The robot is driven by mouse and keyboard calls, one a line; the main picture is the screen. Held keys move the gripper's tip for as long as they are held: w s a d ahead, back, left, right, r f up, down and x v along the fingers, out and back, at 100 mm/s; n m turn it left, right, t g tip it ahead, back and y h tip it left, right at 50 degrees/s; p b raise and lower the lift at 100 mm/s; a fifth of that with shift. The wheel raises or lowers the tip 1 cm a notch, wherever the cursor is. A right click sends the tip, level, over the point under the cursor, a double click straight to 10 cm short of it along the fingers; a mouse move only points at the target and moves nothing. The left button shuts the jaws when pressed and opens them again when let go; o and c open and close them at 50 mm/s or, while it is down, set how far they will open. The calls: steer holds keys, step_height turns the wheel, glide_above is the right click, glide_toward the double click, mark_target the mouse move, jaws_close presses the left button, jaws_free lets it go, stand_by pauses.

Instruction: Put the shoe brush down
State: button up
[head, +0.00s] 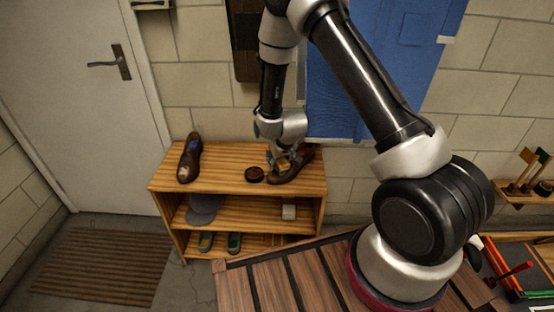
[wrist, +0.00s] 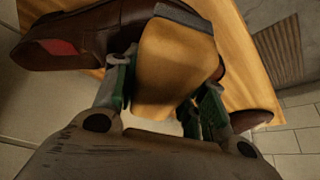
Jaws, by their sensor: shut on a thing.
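The shoe brush has a tan wooden body in the wrist view (wrist: 175,65), with a dark grey strip at its far end. In the head view the brush (head: 283,165) is a small tan patch above the right part of the shelf top. My gripper (wrist: 167,88) is shut on the brush, one finger on each side. In the head view my gripper (head: 284,156) points down over the shelf. A brown shoe (head: 302,162) lies right beside the brush; it also shows in the wrist view (wrist: 90,32). Whether the brush touches the shoe or shelf is unclear.
The wooden shelf unit (head: 225,158) also holds another brown shoe (head: 189,160) at the left and a round dark tin (head: 254,174) left of the brush. Caps (head: 203,208) and more shoes (head: 234,242) are on lower levels. The top between left shoe and tin is clear.

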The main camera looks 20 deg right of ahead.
steer(key=shift+f, duration=0.8)
steer(key=shift+w+f, duration=0.1)
steer(key=shift+f, duration=0.05)
steer(key=shift+f, duration=0.35)
steer(key=shift+s+f, duration=0.15)
steer(key=shift+s, duration=0.1)
steer(key=o, duration=1.3)
steer(key=shift+f, duration=0.15)
steer(key=shift+o, duration=0.2)
steer(key=shift+w, duration=0.15)
